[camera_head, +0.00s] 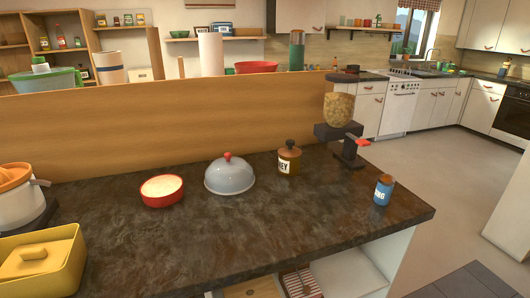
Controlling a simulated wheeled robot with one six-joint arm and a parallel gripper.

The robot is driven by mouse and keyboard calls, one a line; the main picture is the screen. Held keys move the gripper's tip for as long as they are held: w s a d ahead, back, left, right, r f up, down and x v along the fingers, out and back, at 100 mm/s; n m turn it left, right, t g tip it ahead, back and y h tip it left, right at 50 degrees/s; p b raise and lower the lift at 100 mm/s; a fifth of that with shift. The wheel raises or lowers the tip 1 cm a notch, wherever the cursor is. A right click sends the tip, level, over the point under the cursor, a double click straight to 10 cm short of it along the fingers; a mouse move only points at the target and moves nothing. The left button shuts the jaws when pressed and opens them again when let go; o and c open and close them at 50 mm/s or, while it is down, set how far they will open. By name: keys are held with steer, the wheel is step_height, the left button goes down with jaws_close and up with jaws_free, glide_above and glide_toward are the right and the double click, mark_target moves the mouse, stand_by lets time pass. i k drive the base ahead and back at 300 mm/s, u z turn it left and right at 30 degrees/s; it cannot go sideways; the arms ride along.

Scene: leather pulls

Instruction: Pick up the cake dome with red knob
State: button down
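The cake dome with red knob (230,179) stands on the dark stone counter (250,230), near the middle of the view. It is a pale grey-blue, see-through-looking dome with a small round red knob on top. It stands upright, and nothing touches it from above. My gripper is not in view, so its place relative to the dome cannot be seen.
A red bowl (162,198) with pale contents stands left of the dome. A honey jar (289,164) stands right of it, with a dispenser (340,117) and a blue jar (383,190) further right. A wooden panel (170,125) rises behind. The counter in front is clear.

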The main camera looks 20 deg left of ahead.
mark_target(227, 174)
steer(key=u, duration=1.2)
